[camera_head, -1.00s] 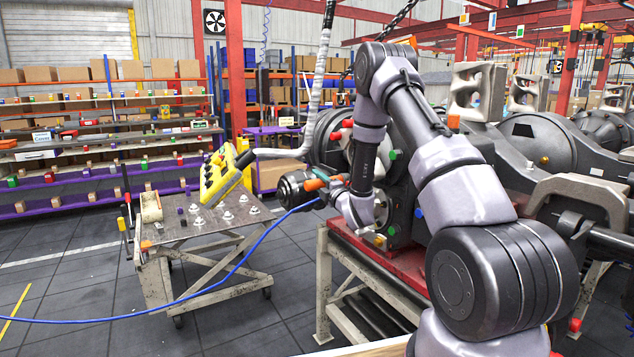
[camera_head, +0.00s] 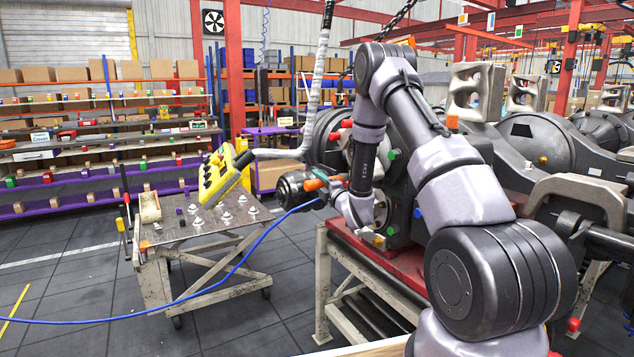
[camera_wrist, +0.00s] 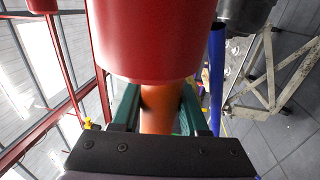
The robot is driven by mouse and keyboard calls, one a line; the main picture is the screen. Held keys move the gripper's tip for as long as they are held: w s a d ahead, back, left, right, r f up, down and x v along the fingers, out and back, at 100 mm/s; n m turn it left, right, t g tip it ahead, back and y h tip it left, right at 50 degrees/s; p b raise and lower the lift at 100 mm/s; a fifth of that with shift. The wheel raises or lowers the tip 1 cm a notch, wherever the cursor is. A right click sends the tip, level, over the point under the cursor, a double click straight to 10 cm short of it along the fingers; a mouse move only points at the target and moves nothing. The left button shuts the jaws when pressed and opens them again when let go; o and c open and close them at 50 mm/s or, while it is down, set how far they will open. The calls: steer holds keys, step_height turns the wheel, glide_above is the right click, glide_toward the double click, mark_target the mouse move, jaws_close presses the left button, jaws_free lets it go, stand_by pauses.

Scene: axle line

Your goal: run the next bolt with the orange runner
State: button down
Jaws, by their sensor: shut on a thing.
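The orange grip (camera_head: 315,184) of the runner is in my gripper (camera_head: 336,181), beside the left end of the axle assembly (camera_head: 345,150). In the wrist view, my green fingers (camera_wrist: 158,112) are shut around the orange grip (camera_wrist: 160,98). A large red cylinder (camera_wrist: 155,38) fills the space just beyond it. The runner's dark round body (camera_head: 294,189) sticks out to the left of my gripper, with a blue hose (camera_head: 262,240) leading from it. My arm hides part of the axle's face; I cannot tell which bolt the runner's tip faces, or whether it touches one.
A wheeled cart (camera_head: 165,260) with several bolts and a yellow control box (camera_head: 222,173) stands to the left. The axle rests on a red-topped stand (camera_head: 350,242). Coloured caps, such as a green one (camera_head: 393,154), stick out near my arm. The floor before the cart is clear except for the hose.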

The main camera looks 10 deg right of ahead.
steer(key=shift+w+d+r, duration=0.1)
steer(key=shift+d, duration=0.1)
steer(key=s+a, duration=0.2)
steer(key=a, duration=0.4)
steer(key=shift+a, duration=0.4)
stand_by(0.5)
steer(key=shift+s, duration=0.1)
steer(key=shift+d, duration=0.1)
